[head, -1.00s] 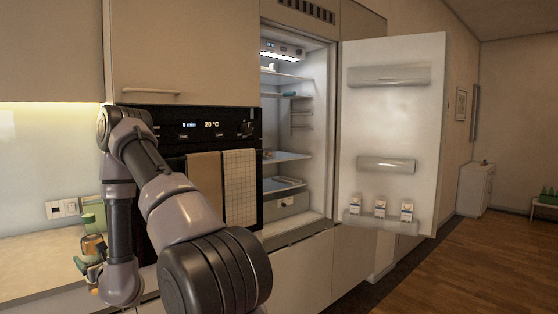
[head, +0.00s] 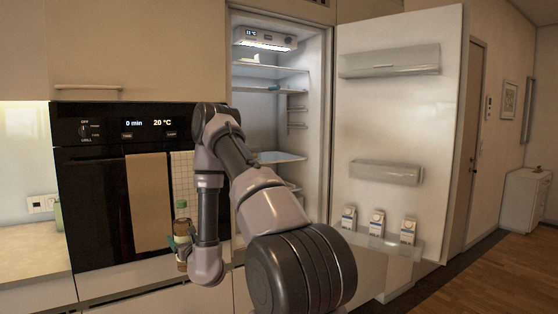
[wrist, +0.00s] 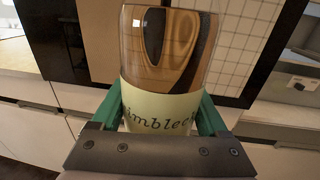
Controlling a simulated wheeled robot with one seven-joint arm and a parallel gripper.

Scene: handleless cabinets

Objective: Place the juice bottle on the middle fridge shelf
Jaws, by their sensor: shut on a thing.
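The juice bottle (head: 181,232) is upright in my gripper (head: 181,243), in front of the oven in the head view. In the wrist view the bottle (wrist: 168,75) fills the middle, with brown contents and a pale label, and the green fingers of my gripper (wrist: 163,118) press on both its sides. The fridge (head: 318,130) stands open to the right of my arm. Its middle shelf (head: 278,157) shows partly behind my arm, and an upper shelf (head: 255,71) is visible above. The lower part of the fridge is mostly hidden by my arm.
The open fridge door (head: 400,130) swings out to the right and holds several milk cartons (head: 377,222) in its low rack. The oven (head: 95,205) with hanging towels (head: 148,200) is behind the bottle. Wooden floor (head: 500,270) lies clear at the right.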

